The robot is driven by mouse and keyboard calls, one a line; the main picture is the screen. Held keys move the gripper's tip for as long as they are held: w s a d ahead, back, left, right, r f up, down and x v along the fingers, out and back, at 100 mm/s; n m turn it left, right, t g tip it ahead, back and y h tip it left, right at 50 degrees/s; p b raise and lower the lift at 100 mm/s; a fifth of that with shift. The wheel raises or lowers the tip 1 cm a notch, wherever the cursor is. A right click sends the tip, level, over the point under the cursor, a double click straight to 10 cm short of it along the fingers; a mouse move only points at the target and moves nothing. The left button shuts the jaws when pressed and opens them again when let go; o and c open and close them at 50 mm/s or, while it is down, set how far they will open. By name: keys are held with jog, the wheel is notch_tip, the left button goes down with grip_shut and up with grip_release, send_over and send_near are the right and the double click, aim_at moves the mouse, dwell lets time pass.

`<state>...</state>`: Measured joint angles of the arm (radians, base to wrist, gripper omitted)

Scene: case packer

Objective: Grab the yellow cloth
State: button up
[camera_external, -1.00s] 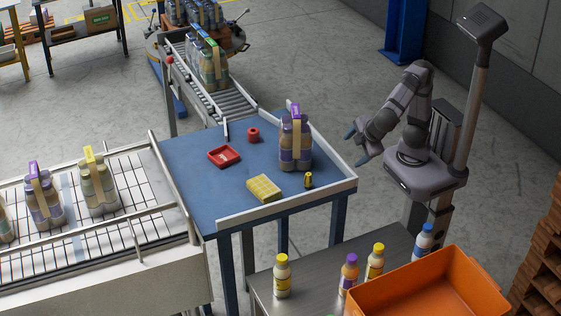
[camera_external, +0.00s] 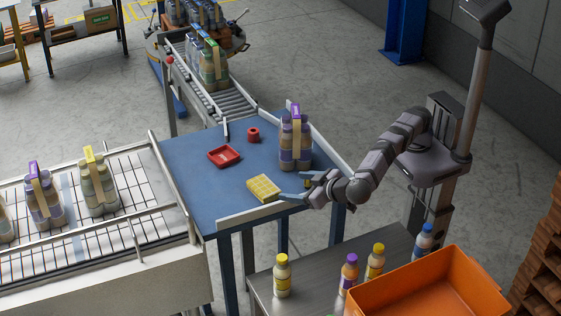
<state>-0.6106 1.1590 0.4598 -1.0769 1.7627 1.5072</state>
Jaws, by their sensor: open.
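The yellow cloth (camera_external: 263,188) lies flat on the blue table (camera_external: 200,180), near its front edge. It looks like a folded, checked pad. My gripper (camera_external: 291,189) is open over the front right part of the table, just right of the cloth. Its fingers point left toward the cloth. One fingertip appears very close to the cloth's right edge; I cannot tell whether it touches. Nothing shows between the fingers.
A bottle pack (camera_external: 296,140) with a purple-topped carrier stands behind my gripper. A small yellow-and-black item (camera_external: 307,183) is partly hidden by my gripper. A red tray (camera_external: 224,156) and red ring (camera_external: 253,135) lie farther back. A low white rail (camera_external: 250,212) edges the table front.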

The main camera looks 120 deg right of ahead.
aim_at(278, 189)
jog(key=shift+w+a+f+m+t+h, duration=0.1)
jog(key=shift+w+f+m+t+h, duration=0.15)
jog(key=shift+w+f+m, duration=0.25)
jog(key=shift+w+a+f+m+t+h, duration=0.15)
jog(key=shift+w+f+m+h, duration=0.15)
jog(key=shift+m, duration=0.4)
jog(key=shift+s+d+f, duration=0.1)
jog(key=shift+d+f, duration=0.05)
jog(key=shift+d, duration=0.05)
jog(key=b, duration=0.2)
jog(key=d+f+b, duration=0.1)
jog(key=shift+w+d+b, duration=0.25)
jog(key=shift+w+b, duration=0.05)
jog(key=shift+b, duration=0.1)
jog(key=shift+w+d, duration=0.15)
jog(key=shift+d, duration=0.2)
jog(key=shift+r+x, duration=0.25)
jog(key=shift+x, duration=1.85)
jog(key=shift+f, duration=0.15)
